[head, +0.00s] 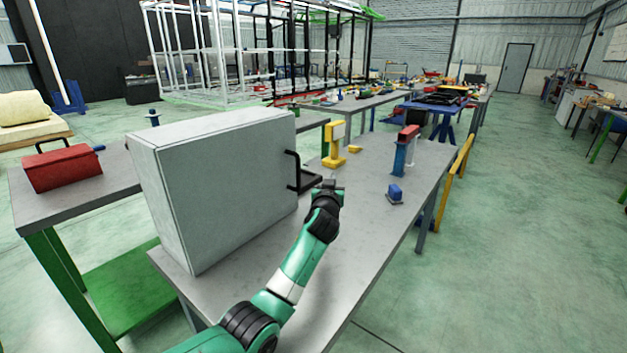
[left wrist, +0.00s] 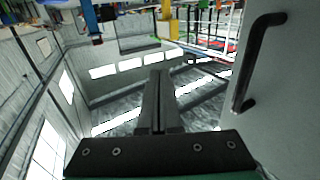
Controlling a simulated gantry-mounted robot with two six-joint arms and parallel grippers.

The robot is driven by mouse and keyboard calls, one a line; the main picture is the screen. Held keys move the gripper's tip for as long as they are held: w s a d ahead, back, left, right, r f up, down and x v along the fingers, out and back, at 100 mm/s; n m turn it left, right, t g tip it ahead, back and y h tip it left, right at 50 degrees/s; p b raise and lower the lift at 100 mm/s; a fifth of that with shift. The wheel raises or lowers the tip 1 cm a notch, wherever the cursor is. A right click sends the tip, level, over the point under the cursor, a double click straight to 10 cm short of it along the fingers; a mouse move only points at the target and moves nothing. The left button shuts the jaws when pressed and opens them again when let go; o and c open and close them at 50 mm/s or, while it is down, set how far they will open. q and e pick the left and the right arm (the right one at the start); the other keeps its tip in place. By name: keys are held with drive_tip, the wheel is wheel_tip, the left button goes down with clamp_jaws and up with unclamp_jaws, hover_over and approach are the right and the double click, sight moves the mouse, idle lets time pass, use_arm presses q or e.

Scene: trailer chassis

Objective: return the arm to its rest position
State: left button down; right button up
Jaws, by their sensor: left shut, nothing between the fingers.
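My green left arm reaches in from the bottom of the head view, and its left gripper (head: 331,184) is just right of the black handle (head: 300,172) of a grey cabinet (head: 225,190). In the left wrist view the two fingers of the left gripper (left wrist: 157,85) are together with nothing between them. The cabinet door (left wrist: 285,110) and its handle (left wrist: 255,60) stand to the right there, apart from the fingers. The cabinet door looks closed. My right gripper does not show.
The cabinet stands on a grey workbench (head: 345,260). Farther along it are a yellow stand (head: 334,145), a blue and red clamp-like tool (head: 404,150) and a small blue object (head: 395,194). A red toolbox (head: 62,167) is on the left bench. Floor at right is clear.

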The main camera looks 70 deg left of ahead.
use_arm(q)
drive_tip(key=w+d, duration=0.1)
drive_tip(key=d, duration=0.1)
drive_tip(key=w+d, duration=0.1)
drive_tip(key=d, duration=0.1)
drive_tip(key=shift+w+r, duration=0.1)
drive_tip(key=shift+w, duration=0.1)
drive_tip(key=shift+a, duration=0.1)
